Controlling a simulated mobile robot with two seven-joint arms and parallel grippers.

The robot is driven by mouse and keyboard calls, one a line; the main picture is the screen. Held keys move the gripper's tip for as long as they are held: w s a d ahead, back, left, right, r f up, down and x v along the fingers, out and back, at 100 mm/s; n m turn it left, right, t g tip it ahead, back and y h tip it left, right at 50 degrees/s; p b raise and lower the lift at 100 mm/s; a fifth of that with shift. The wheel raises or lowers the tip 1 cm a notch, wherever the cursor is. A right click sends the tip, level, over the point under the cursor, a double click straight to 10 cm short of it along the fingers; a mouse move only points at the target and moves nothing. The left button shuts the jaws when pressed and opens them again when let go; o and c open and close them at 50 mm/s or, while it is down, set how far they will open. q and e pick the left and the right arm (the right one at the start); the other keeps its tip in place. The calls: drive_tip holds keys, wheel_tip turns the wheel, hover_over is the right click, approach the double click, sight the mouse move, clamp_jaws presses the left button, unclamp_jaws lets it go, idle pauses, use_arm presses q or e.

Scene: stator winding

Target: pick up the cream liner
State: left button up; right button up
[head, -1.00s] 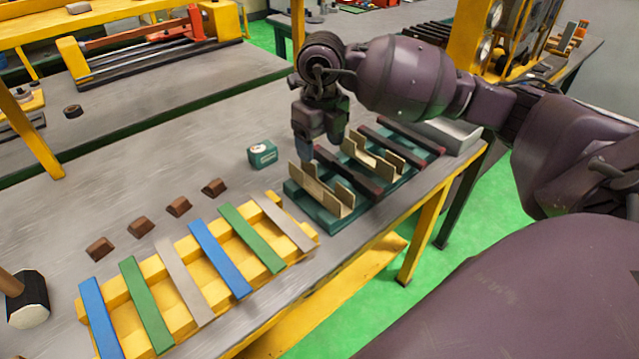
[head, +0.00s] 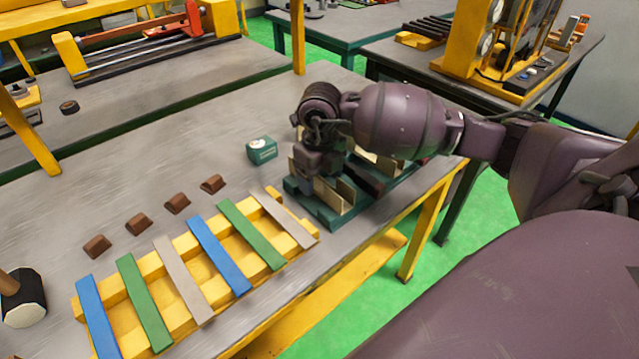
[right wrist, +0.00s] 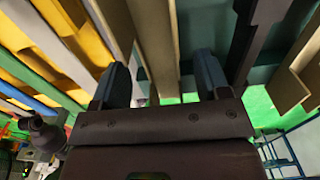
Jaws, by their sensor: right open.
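A cream liner (head: 346,195), a U-shaped channel, stands in the front end of the teal tray (head: 330,220). My right gripper (head: 322,184) is over this liner and hides part of it. In the right wrist view the open fingers (right wrist: 161,80) lie on either side of a cream wall (right wrist: 155,40), with gaps on both sides; I cannot tell how deep they reach. A second cream liner (head: 386,165) sits further back in the tray, partly hidden by my right arm. My left gripper is not in view.
A dark bar (head: 368,181) lies between the liners. A yellow rack (head: 180,268) with several coloured strips stands in front to the left. A small green box (head: 262,149), several brown blocks (head: 178,203) and a mallet (head: 22,300) lie on the grey table.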

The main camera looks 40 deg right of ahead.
drive_tip(key=shift+f, duration=0.65)
drive_tip(key=c, duration=0.8)
drive_tip(key=shift+r, duration=0.1)
